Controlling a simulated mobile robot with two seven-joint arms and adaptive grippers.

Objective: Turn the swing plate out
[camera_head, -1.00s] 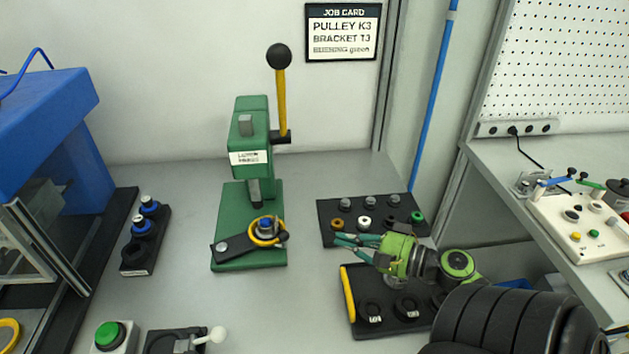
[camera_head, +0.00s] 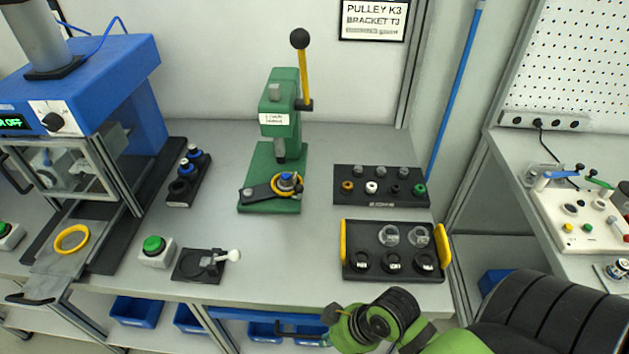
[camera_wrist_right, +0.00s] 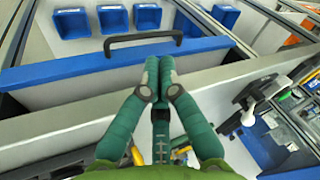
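The swing plate (camera_head: 262,192) is a black arm on the base of the green press (camera_head: 281,124), in the head view. It lies across the base, its right end under the press ram. A yellow ring (camera_head: 275,183) around a blue-and-grey part sits on that end. My right gripper (camera_head: 322,339) is low at the table's front edge, well away from the plate, its fingers mostly hidden by the wrist. In the right wrist view its teal fingers (camera_wrist_right: 160,80) converge with nothing visible between them; how far they are closed is unclear. My left gripper is out of view.
A blue drawer front (camera_wrist_right: 75,75) with a black handle (camera_wrist_right: 143,40) lies beyond my right fingertips. Two black trays of parts (camera_head: 380,199) (camera_head: 375,240) stand right of the press. A blue machine (camera_head: 95,85) stands left. Bare table lies before the press.

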